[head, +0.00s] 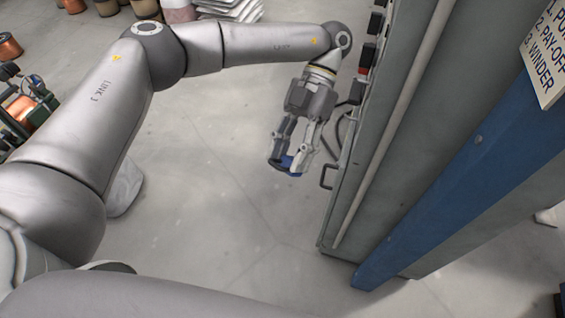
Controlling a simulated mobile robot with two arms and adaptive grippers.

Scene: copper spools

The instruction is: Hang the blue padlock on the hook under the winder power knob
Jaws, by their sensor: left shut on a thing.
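My left gripper (288,160) is near the middle of the head view, beside the front of a grey cabinet. It points down and is shut on the blue padlock (291,163). The padlock shows as a small blue shape between the fingertips; its shackle cannot be made out. On the cabinet face, seen edge-on, several dark and red controls (367,55) stick out above and right of the gripper. I cannot tell which is the winder power knob, and the hook is not discernible. My right gripper is not in view.
The grey cabinet (390,140) has a handle (326,177) low on its face and a dark cable (338,130) by the gripper. A blue post (470,165) and a white sign (548,50) stand right. Copper spools (9,46) lie left. The floor below the gripper is clear.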

